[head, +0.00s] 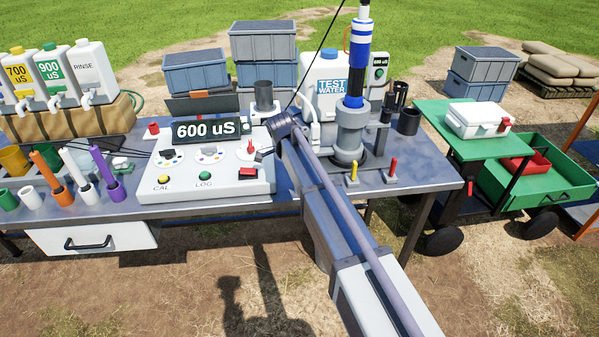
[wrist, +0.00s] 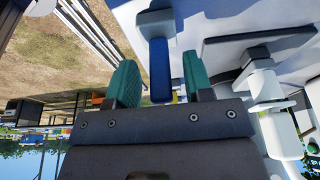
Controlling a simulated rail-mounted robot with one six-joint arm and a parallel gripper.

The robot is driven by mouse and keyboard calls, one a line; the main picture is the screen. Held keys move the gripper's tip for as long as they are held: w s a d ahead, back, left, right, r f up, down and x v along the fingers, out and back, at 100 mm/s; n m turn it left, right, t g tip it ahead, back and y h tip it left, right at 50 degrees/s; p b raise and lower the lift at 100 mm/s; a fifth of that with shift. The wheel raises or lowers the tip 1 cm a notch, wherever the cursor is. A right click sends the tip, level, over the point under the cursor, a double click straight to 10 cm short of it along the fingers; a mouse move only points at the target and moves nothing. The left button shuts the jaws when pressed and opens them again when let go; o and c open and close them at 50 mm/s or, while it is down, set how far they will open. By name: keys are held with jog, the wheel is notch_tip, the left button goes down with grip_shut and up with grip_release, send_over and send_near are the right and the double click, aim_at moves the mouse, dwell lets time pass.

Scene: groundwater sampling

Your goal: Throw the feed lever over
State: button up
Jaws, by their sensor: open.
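In the wrist view my gripper (wrist: 160,62) is open, with a green-padded finger on each side. A blue lever handle (wrist: 159,72) on a grey mount shows between the fingers, with a gap on both sides. It looks like the feed lever, but no label shows. How deep it sits between the fingers is unclear. In the head view my arm reaches up to the bench beside the white TEST WATER container (head: 328,70), and it hides my fingertips and the blue handle.
The white meter console (head: 222,183) reads 600 uS, left of my arm. A grey cell with a blue-and-white probe (head: 357,60) stands close on the right. A yellow lever (head: 352,172) and a red lever (head: 392,168) stand near the bench's front edge.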

jog(key=p+v, duration=0.8)
jog(key=v, duration=0.1)
jog(key=shift+r, duration=0.45)
